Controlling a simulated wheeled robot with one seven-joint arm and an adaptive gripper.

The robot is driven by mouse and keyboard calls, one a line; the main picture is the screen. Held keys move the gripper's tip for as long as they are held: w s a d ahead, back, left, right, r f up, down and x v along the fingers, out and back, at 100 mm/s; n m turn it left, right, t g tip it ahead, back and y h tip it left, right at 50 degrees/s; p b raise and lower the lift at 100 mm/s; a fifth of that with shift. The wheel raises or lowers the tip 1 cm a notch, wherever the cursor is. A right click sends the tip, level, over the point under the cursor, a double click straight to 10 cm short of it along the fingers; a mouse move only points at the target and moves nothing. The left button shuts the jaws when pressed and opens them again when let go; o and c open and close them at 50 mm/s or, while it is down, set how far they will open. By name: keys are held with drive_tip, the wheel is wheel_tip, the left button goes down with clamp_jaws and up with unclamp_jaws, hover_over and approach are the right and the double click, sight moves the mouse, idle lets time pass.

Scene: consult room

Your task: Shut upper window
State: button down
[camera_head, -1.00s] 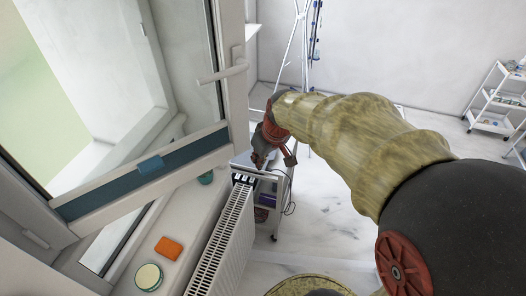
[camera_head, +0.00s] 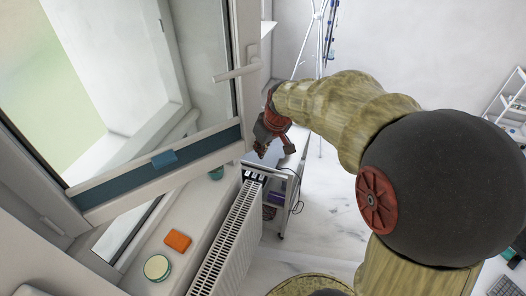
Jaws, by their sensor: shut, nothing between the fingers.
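The window sash (camera_head: 246,110) stands swung open into the room at the left of the head view. It has a white frame, a blue strip along its bottom and a white handle (camera_head: 238,70) on its free edge. The handle points to the left, roughly level. My gripper (camera_head: 262,150) is just right of the sash's free edge, below the handle, pointing down. It is shut and empty. I cannot tell whether it touches the sash.
A white sill (camera_head: 200,215) below the sash holds an orange block (camera_head: 177,240) and a round tin (camera_head: 157,267). A white radiator (camera_head: 228,240) runs along the sill's front. A trolley (camera_head: 282,190) stands behind the gripper. Open floor lies to the right.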

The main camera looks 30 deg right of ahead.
drive_tip(key=w+a+n+y+p, duration=0.1)
drive_tip(key=w+a, duration=0.4)
drive_tip(key=w, duration=1.2)
drive_tip(key=w+a+n+g+y+p, duration=0.1)
drive_tip(key=w+a+n+p, duration=0.3)
drive_tip(key=w, duration=1.3)
drive_tip(key=shift+w+a+r+n+y, duration=0.2)
drive_tip(key=shift+a+n+y, duration=0.1)
drive_tip(key=shift+a+n, duration=0.8)
